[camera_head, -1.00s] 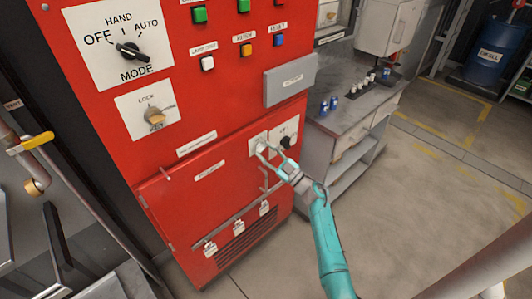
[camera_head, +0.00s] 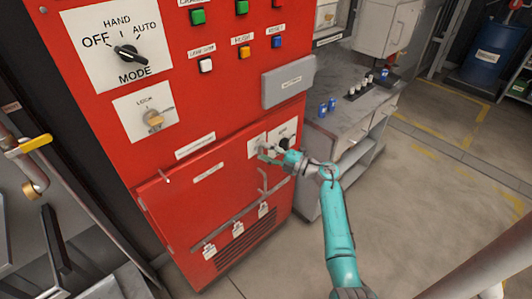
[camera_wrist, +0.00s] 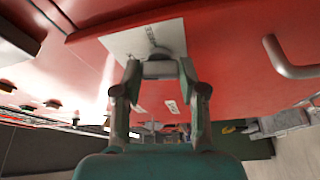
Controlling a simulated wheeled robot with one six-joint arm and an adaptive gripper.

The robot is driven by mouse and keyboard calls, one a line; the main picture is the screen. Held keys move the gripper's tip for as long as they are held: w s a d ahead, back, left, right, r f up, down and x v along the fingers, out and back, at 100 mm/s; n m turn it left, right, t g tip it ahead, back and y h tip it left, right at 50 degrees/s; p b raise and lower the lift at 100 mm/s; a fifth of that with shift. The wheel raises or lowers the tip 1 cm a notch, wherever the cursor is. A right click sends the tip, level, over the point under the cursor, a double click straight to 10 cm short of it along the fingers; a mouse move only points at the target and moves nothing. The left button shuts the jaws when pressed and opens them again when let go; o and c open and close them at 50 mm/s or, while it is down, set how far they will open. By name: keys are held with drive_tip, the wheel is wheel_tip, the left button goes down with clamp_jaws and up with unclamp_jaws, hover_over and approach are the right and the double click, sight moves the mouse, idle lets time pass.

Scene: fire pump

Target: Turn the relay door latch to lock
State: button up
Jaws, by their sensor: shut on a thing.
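The relay door (camera_head: 200,205) is the lower red panel of the cabinet and looks closed. Its latch has a white plate (camera_head: 256,141) at the door's upper right. In the wrist view, the plate (camera_wrist: 120,45) lies straight ahead, with the grey latch knob (camera_wrist: 158,69) between my fingertips. My gripper (camera_head: 268,157) reaches in from the right and is shut on the knob; it also shows in the wrist view (camera_wrist: 157,78). My fingers hide most of the knob in the head view, so its exact angle is unclear.
A bar handle (camera_head: 263,182) stands out below the latch; it also shows in the wrist view (camera_wrist: 290,60). A grey box (camera_head: 288,82) juts out above. Open floor (camera_head: 430,220) lies to the right.

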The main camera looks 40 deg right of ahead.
drive_tip(key=shift+r+n+g, duration=0.1)
drive_tip(key=shift+n+g, duration=0.4)
drive_tip(key=shift+n, duration=0.7)
drive_tip(key=o, duration=1.1)
drive_tip(key=shift+o, duration=0.2)
drive_tip(key=v, duration=1.2)
drive_tip(key=shift+a+r, duration=0.1)
drive_tip(key=shift+a, duration=0.05)
